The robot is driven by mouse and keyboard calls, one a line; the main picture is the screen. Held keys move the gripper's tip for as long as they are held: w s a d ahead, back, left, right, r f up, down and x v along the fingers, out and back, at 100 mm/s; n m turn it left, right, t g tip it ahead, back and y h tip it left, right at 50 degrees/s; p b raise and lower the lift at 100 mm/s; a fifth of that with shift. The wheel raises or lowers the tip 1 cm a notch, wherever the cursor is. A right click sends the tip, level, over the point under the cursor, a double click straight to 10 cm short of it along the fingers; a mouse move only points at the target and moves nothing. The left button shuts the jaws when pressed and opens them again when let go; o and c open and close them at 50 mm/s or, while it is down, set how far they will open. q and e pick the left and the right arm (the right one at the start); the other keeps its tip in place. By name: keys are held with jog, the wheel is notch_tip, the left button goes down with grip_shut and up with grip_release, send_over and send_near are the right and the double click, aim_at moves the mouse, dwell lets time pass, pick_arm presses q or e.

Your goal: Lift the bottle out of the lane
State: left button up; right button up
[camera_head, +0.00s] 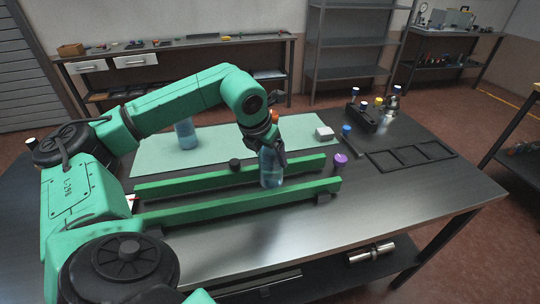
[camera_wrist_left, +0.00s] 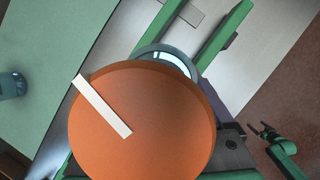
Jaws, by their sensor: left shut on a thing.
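A blue see-through bottle (camera_head: 270,172) stands upright at the lane, between the two green rails, near their right end. Its base is close to the front rail (camera_head: 235,202); I cannot tell whether it touches the floor of the lane. The back rail (camera_head: 200,181) passes behind it. My left gripper (camera_head: 272,155) is shut on the bottle's upper part.
Another blue bottle (camera_head: 186,135) stands on the pale green mat (camera_head: 225,148) behind the lane. A purple-capped item (camera_head: 340,160) is close to the rails' right end. The front right tabletop is clear.

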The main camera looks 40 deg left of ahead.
pick_arm(q)
jog(key=shift+r+p, duration=6)
jog(key=shift+r, duration=1.9)
